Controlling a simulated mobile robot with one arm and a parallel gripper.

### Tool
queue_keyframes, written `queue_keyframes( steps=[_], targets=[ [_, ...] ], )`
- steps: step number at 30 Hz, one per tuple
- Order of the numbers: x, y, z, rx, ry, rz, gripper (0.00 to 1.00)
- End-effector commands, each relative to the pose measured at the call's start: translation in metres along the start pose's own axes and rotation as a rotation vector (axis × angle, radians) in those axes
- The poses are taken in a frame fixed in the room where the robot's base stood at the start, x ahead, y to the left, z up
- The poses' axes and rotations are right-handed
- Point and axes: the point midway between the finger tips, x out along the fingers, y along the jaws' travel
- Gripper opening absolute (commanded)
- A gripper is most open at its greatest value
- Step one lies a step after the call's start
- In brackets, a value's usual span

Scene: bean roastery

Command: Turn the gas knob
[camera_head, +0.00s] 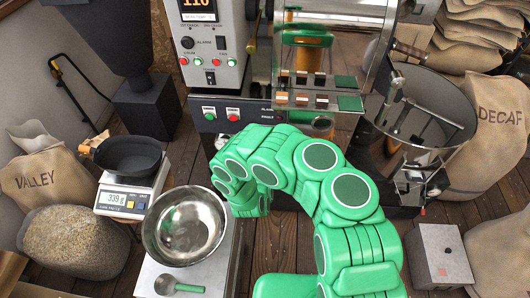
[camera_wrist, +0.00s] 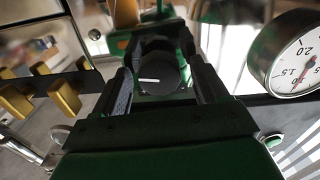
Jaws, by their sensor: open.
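The gas knob (camera_wrist: 163,76), round and black with a white pointer line, shows in the wrist view. Its line lies nearly level, towards the left of the knob's face. My gripper (camera_wrist: 161,58) is open, with one dark finger on each side of the knob. I cannot tell whether either finger touches it. In the head view my green arm reaches towards the roaster's front panel (camera_head: 258,108) and hides the gripper and the knob.
A pressure gauge (camera_wrist: 300,58) sits right of the gripper, and several brass levers (camera_wrist: 63,97) stick out at left. In the head view a steel bowl (camera_head: 185,226), a scale (camera_head: 128,199) and a cooling drum (camera_head: 425,115) flank the arm.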

Motion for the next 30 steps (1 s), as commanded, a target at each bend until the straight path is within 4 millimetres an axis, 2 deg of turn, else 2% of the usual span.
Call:
queue_keyframes(
  steps=[4, 14, 23, 30],
  targets=[
    [-0.0001, 0.0000, 0.0001, 0.000, 0.000, 0.000, 0.73],
    [-0.0002, 0.0000, 0.0000, 0.000, 0.000, 0.000, 0.22],
    [-0.0002, -0.0001, -0.0001, -0.035, 0.000, 0.001, 0.21],
    [0.0001, -0.0011, -0.0002, -0.169, 0.001, 0.001, 0.21]
  ],
)
